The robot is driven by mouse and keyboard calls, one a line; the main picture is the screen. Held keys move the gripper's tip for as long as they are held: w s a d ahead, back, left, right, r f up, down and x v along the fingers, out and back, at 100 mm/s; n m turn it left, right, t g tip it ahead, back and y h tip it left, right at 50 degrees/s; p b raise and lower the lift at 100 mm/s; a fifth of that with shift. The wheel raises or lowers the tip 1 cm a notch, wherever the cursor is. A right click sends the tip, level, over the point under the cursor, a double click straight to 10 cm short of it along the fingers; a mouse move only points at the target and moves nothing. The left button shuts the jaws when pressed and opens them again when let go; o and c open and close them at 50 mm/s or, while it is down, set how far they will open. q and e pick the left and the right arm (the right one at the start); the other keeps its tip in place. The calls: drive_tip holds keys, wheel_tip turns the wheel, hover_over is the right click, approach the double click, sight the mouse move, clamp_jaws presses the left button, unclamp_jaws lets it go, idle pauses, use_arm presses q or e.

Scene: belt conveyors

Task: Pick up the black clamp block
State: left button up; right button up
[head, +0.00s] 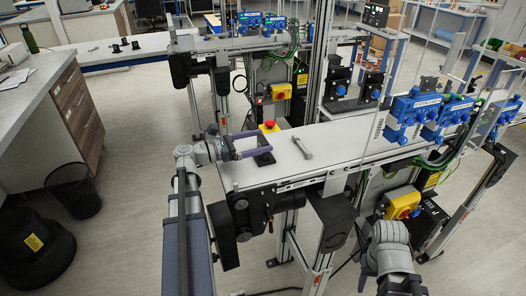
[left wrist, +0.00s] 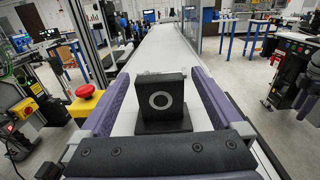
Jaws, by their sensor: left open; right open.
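The black clamp block (head: 264,158) stands on the near end of the light conveyor belt. In the left wrist view the block (left wrist: 160,100) is a dark upright with a pale ring on its face and a wider flat base. My left gripper (head: 255,143) is open, its two purple fingers reaching over the belt end. In the left wrist view its fingers lie on either side of the block, with visible gaps.
A grey metal part (head: 302,148) lies on the belt (head: 335,140) just right of the block. A red stop button on a yellow box (head: 269,126) stands beside the belt, close to my left gripper. Blue units (head: 418,108) line the belt farther right.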

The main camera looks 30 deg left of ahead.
use_arm(q)
drive_tip(key=x, duration=0.5)
drive_tip(key=shift+a, duration=0.15)
drive_tip(key=shift+c, duration=0.2)
drive_tip(key=c, duration=1.4)
drive_tip(key=shift+r, duration=0.15)
wheel_tip(320, 180, up, 10)
drive_tip(key=p, duration=1)
